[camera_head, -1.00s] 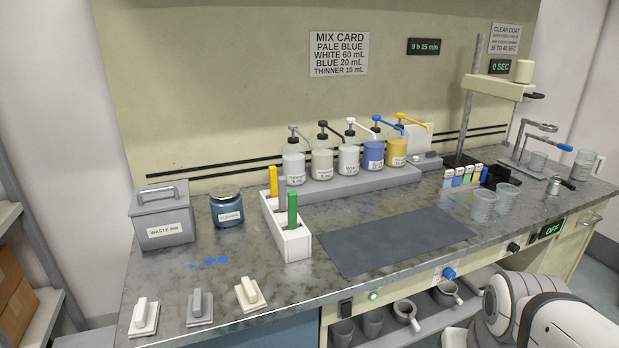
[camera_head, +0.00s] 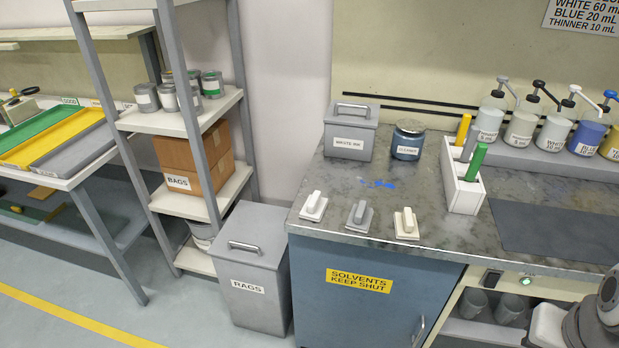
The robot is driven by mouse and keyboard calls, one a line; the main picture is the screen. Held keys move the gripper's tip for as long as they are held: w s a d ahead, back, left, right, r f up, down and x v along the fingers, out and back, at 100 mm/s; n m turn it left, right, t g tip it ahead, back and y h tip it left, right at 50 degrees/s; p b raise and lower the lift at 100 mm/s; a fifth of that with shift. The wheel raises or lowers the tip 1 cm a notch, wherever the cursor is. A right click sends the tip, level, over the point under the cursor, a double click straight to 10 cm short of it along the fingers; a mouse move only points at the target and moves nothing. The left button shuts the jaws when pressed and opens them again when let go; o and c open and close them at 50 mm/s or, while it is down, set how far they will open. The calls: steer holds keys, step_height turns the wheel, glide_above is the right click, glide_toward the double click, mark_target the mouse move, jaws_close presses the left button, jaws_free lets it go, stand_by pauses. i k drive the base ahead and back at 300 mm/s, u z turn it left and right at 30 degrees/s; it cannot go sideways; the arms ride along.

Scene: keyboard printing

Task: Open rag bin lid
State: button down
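The rag bin (camera_head: 256,295) is a grey metal box labelled "RAGS". It stands on the floor between the shelf rack and the blue solvents cabinet. Its lid (camera_head: 268,225) lies flat and closed on top, with a silver bar handle (camera_head: 244,246) near the front edge. A piece of my arm shows at the lower right edge, well to the right of the bin. My gripper is outside the view.
The workbench (camera_head: 410,160) with a waste ink box (camera_head: 350,143) stands right of the bin, above the solvents cabinet (camera_head: 350,290). The shelf rack (camera_head: 205,205) holds boxes and cans close at the left. Open floor (camera_head: 150,315) lies in front and left.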

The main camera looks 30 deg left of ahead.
mark_target(253, 233)
steer(key=u, duration=1.8)
steer(key=i, duration=1)
steer(key=z, duration=0.1)
